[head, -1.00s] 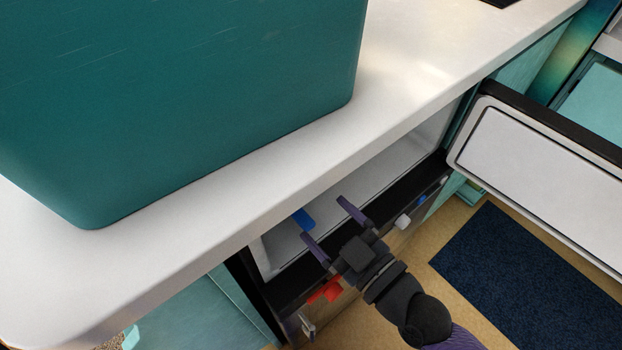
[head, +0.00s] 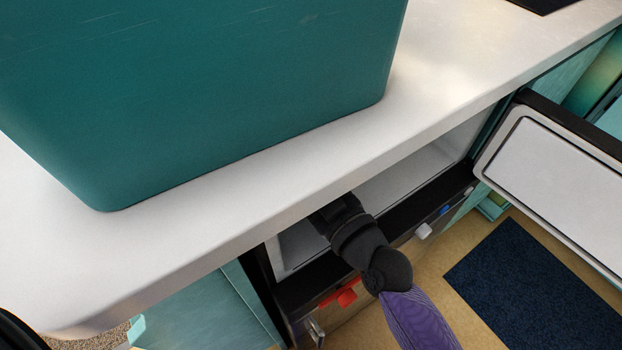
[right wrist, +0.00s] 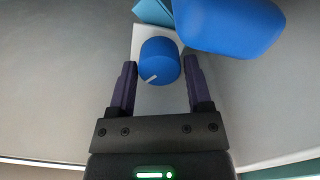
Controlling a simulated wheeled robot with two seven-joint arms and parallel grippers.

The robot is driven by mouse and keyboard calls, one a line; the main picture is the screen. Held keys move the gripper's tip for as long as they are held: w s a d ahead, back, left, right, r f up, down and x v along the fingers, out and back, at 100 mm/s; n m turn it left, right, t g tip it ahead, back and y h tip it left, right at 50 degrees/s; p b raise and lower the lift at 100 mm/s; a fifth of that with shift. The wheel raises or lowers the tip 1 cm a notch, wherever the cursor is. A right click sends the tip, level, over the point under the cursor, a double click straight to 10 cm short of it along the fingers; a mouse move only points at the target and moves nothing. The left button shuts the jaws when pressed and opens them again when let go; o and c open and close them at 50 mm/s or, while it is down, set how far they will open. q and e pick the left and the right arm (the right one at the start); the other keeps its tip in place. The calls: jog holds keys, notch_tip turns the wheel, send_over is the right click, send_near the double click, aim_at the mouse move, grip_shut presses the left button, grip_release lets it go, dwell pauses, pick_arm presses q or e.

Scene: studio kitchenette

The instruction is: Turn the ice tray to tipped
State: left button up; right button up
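A round blue knob (right wrist: 160,61) with a white mark sits on a white plate (right wrist: 158,98) in the right wrist view. My right gripper (right wrist: 160,68) is open, with one dark finger on each side of the knob and small gaps visible. In the head view my right arm reaches into the open compartment below the counter, and the fingertips are hidden under the counter edge. A larger rounded blue object (right wrist: 228,24) is close at the upper right, with a light blue piece (right wrist: 153,11) behind the knob. I cannot tell which part is the ice tray. My left gripper is out of view.
A big teal box (head: 200,90) stands on the white counter (head: 240,195) above the compartment. An open door (head: 550,170) with a white panel is at the right. A red piece (head: 346,297) and a white knob (head: 423,230) are on the compartment's front.

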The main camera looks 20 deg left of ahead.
grip_shut()
jog(key=shift+m, duration=3)
jog(key=shift+w+d+f+m+p, duration=0.1)
jog(key=shift+m+p, duration=0.2)
jog(key=shift+m, duration=5.4)
jog(key=shift+f+m, duration=0.1)
jog(key=shift+m, duration=2.8)
